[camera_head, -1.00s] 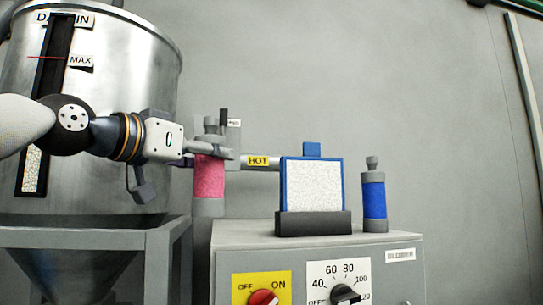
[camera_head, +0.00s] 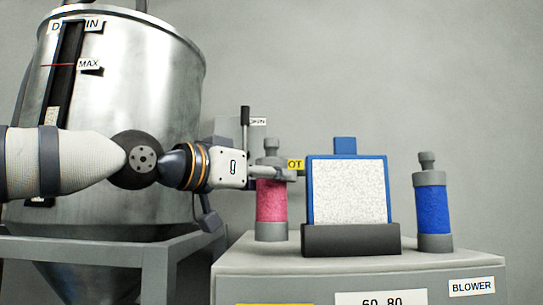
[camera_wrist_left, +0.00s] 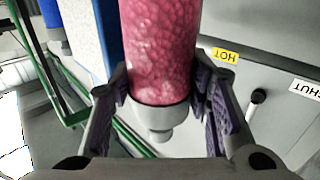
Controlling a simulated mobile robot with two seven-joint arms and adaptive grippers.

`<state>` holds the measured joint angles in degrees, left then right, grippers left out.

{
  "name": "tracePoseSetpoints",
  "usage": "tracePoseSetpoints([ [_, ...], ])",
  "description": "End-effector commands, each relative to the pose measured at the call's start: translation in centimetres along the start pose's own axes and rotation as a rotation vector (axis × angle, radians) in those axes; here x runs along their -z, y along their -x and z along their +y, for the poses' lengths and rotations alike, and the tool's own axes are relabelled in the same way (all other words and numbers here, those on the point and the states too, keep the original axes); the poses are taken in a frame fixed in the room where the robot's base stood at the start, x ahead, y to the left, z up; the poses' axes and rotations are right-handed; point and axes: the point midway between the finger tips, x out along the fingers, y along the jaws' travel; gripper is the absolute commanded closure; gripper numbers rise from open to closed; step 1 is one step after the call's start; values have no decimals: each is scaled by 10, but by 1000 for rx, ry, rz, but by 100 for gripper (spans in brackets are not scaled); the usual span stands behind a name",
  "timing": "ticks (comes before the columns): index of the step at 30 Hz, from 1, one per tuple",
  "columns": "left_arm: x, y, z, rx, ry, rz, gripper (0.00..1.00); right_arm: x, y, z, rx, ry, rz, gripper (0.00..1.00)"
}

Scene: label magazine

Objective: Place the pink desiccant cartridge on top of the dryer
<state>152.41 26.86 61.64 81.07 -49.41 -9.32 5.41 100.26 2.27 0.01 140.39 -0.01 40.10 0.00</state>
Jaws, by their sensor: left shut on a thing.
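The pink desiccant cartridge (camera_head: 271,201), with grey caps at both ends, is upright in the head view. My left gripper (camera_head: 272,173) comes in from the left and is shut around its upper end. In the left wrist view the fingers (camera_wrist_left: 162,95) clasp the pink cartridge (camera_wrist_left: 160,45) just beside its grey cap. The grey cabinet (camera_head: 235,257) labelled BLOWER, apparently the dryer, lies below. The cartridge's base overlaps the left part of its top; I cannot tell whether it touches. My right gripper is not in view.
A white filter panel in a blue frame (camera_head: 347,190) stands on a dark base just right of the pink cartridge. A blue cartridge (camera_head: 433,212) stands farther right. A large metal hopper (camera_head: 120,130) fills the left. A dark lever (camera_head: 245,130) rises behind.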

Motion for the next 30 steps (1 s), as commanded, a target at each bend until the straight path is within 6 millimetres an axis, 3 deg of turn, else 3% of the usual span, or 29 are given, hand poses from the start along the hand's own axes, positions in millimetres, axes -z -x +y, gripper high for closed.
tracePoseSetpoints([
  [30,-20,1,1,-1,-3,5,100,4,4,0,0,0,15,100],
])
